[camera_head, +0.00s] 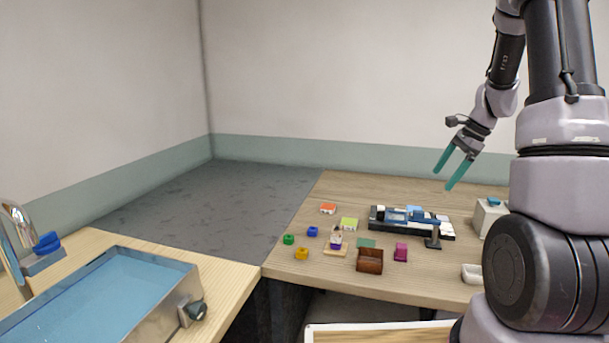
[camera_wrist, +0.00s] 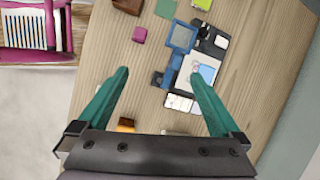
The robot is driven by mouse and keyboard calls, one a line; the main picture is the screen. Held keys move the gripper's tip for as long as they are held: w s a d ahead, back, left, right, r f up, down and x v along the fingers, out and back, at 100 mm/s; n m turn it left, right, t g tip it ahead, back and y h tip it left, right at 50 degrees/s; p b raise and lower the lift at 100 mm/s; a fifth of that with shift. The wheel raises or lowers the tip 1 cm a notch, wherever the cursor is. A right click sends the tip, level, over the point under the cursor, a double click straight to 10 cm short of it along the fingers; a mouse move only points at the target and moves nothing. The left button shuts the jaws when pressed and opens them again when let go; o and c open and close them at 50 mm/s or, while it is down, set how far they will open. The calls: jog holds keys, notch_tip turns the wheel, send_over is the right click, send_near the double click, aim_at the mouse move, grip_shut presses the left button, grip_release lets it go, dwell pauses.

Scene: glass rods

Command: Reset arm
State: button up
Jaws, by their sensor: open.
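My gripper (camera_head: 453,168) is raised above the right part of the wooden table (camera_head: 330,282) in the head view. Its two teal fingers are spread apart with nothing between them. In the wrist view the open gripper (camera_wrist: 160,80) points down over the table. A dark tray with blue and white parts (camera_head: 410,220) lies on the table below and left of the fingers. The same tray shows in the wrist view (camera_wrist: 195,65), apart from the fingers in height. My arm stands at the right of the head view.
A brown box (camera_head: 369,261), a magenta block (camera_head: 401,252) and several small coloured pieces lie on the table. A white box (camera_head: 488,215) stands at the right, partly hidden by my arm. A blue basin (camera_head: 100,300) is at the lower left. Air around the gripper is clear.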

jog(key=s+a+r+n+t, duration=0.1)
jog(key=s+a+r+n, duration=0.3)
jog(key=r, duration=0.5)
jog(key=s+a+r+n+t, duration=0.1)
jog(key=s+a+r+n, duration=0.2)
jog(key=s, duration=0.3)
jog(key=s+a+r+n+t+h, duration=0.1)
jog(key=s+a+r+n, duration=0.2)
jog(key=s, duration=0.4)
jog(key=s+a+r+n+t+h, duration=0.1)
jog(key=s+a+r+n+t, duration=0.1)
jog(key=s+a+r+n, duration=0.2)
jog(key=s+a+r, duration=0.1)
jog(key=s, duration=0.2)
